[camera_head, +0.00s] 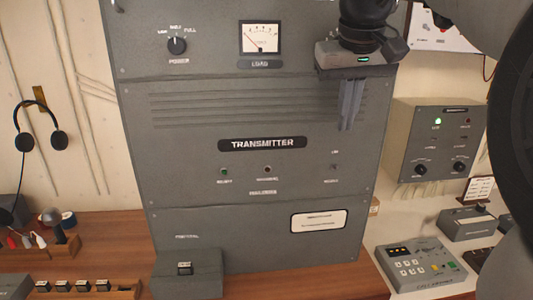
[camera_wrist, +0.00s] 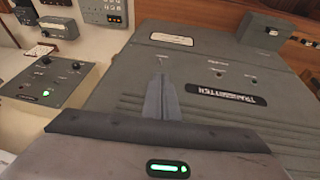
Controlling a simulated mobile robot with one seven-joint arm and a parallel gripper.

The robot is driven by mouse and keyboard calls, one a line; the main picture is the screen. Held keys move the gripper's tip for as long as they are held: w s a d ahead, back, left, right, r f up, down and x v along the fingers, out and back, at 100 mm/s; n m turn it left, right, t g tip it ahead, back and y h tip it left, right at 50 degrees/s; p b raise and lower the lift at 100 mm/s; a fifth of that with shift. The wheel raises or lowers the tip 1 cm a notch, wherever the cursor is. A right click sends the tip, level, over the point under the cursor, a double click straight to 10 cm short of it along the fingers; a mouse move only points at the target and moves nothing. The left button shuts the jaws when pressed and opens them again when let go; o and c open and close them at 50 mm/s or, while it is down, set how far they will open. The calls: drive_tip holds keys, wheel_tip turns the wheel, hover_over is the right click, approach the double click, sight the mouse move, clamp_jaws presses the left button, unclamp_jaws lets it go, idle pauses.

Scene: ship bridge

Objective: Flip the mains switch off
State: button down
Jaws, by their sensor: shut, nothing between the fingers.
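The grey transmitter cabinet (camera_head: 262,105) fills the middle of the head view and also shows, upside down, in the wrist view (camera_wrist: 130,80). A small toggle (camera_head: 335,167) sits on its right side under a tiny label that I cannot read. A grey box (camera_head: 205,275) at the cabinet's lower left carries a small dark switch (camera_head: 184,268). I cannot tell which of these is the mains switch. My gripper (camera_head: 346,128) is shut and empty, pointing down in front of the slotted upper panel, above the toggle. Its fingers also show together in the wrist view (camera_wrist: 160,80).
A rotary knob (camera_head: 176,45) and a load meter (camera_head: 260,38) are on the upper panel. A grey control box (camera_head: 438,145) hangs on the wall at right. Headphones (camera_head: 40,125) hang at left.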

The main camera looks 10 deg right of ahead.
sight(337, 166)
drive_tip(key=x, duration=1.1)
drive_tip(key=shift+w+d+f, duration=0.1)
drive_tip(key=shift+w+f, duration=0.05)
drive_tip(key=shift+f, duration=0.2)
drive_tip(key=shift+f+b, duration=0.1)
drive_tip(key=shift+b, duration=0.2)
drive_tip(key=shift+f+b, duration=0.15)
drive_tip(key=shift+b, duration=0.25)
drive_tip(key=shift+t+b, duration=0.3)
drive_tip(key=shift+b, duration=0.1)
drive_tip(key=b, duration=0.1)
drive_tip(key=t+b, duration=0.1)
drive_tip(key=b, duration=0.1)
drive_tip(key=shift+s+f, duration=0.2)
drive_tip(key=shift+s, duration=0.15)
drive_tip(key=shift+s+t+b, duration=0.3)
drive_tip(key=shift+t+b, duration=0.9)
drive_tip(key=shift+b, duration=1.85)
drive_tip(key=shift+s+t+b, duration=0.3)
drive_tip(key=shift+t+b, duration=0.9)
drive_tip(key=shift+b, duration=1.85)
